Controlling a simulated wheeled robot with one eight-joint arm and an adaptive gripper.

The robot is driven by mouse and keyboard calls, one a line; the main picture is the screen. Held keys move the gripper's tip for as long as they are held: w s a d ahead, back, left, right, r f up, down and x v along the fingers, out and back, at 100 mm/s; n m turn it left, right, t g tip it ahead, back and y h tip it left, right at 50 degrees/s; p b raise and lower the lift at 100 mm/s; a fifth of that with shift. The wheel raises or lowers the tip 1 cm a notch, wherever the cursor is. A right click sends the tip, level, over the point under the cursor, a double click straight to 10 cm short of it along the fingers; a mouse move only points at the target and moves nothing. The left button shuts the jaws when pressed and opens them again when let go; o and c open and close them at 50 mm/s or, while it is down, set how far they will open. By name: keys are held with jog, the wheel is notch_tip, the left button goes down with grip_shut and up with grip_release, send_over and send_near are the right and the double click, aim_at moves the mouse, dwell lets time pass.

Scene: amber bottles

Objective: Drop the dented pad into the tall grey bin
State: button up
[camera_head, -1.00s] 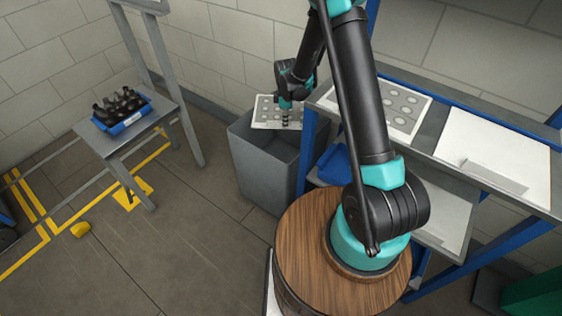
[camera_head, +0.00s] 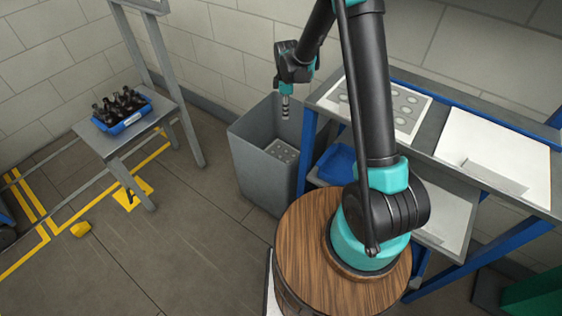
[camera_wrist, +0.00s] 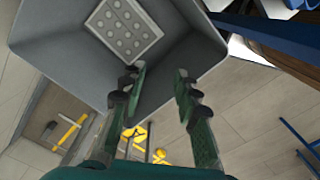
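The tall grey bin (camera_head: 262,172) stands on the floor beside the shelf unit, open at the top. The dented pad (camera_head: 281,151), a pale sheet with round dents, is inside the bin. In the wrist view the pad (camera_wrist: 124,31) shows deep within the bin (camera_wrist: 62,50), apart from my fingers. How it rests at the bottom is partly hidden by the bin wall in the head view. My gripper (camera_head: 285,108) is above the bin opening. In the wrist view my gripper (camera_wrist: 160,85) has its two fingers spread, with nothing between them.
Another dented pad (camera_head: 405,108) and a white board (camera_head: 492,150) lie on the shelf top (camera_head: 440,118) at right. A blue tray (camera_head: 338,165) sits on the lower shelf. A blue crate of dark bottles (camera_head: 122,112) stands on a stand at left. The floor between is mostly clear.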

jog(key=shift+r, duration=2.65)
